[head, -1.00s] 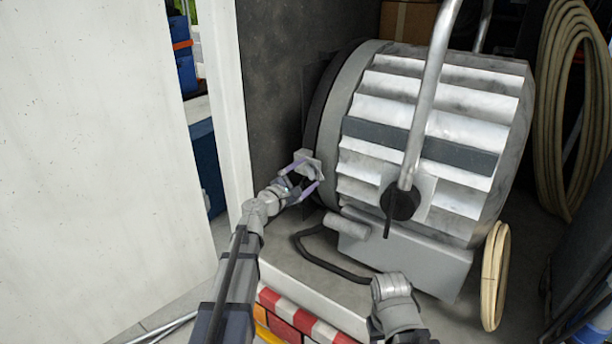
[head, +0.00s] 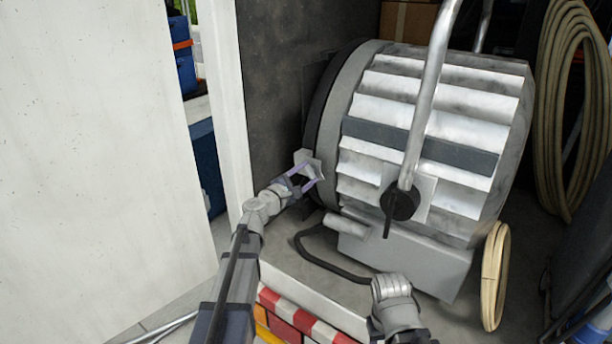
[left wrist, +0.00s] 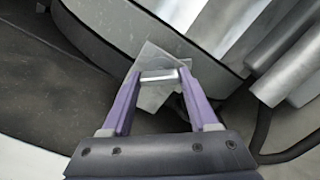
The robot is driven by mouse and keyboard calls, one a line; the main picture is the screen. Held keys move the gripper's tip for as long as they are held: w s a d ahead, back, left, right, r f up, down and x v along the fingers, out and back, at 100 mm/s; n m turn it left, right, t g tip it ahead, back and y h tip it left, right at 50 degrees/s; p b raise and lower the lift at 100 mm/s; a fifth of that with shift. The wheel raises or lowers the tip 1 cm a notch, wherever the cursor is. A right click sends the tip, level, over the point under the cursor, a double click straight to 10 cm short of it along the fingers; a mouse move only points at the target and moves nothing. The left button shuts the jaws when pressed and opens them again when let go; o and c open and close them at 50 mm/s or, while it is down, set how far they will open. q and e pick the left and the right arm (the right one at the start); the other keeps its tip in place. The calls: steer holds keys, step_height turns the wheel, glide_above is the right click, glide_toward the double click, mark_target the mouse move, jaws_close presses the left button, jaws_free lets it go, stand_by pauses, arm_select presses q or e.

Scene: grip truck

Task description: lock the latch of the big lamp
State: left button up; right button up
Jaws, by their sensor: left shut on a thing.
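The big lamp (head: 430,130) is a large grey ribbed drum lying on its side, with a metal yoke (head: 425,100) and a black knob (head: 400,202). Its latch (head: 304,157) is a small grey metal plate at the front rim, on the lamp's left side. In the left wrist view the latch (left wrist: 158,98) is an angular plate with a shiny bar between the purple fingers. My left gripper (head: 316,174) is shut on the latch. My right arm shows at the bottom, but its fingers are not visible.
The lamp rests over a grey-topped platform (head: 290,262) with a red-and-white striped edge. A black cable (head: 325,262) loops on it. A white panel (head: 100,150) stands close on the left. Coiled hoses (head: 555,110) hang at the right, and a dark wall (head: 285,70) is behind.

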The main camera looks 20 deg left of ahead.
arm_select(q)
steer(key=shift+m, duration=0.3)
steer(key=shift+c, duration=0.2)
steer(key=m, duration=0.2)
steer(key=shift+m, duration=2.3)
steer(key=o, duration=1.4)
steer(key=shift+s, duration=0.1)
steer(key=v, duration=0.7)
steer(key=shift+s+a, duration=0.15)
steer(key=shift+s, duration=0.15)
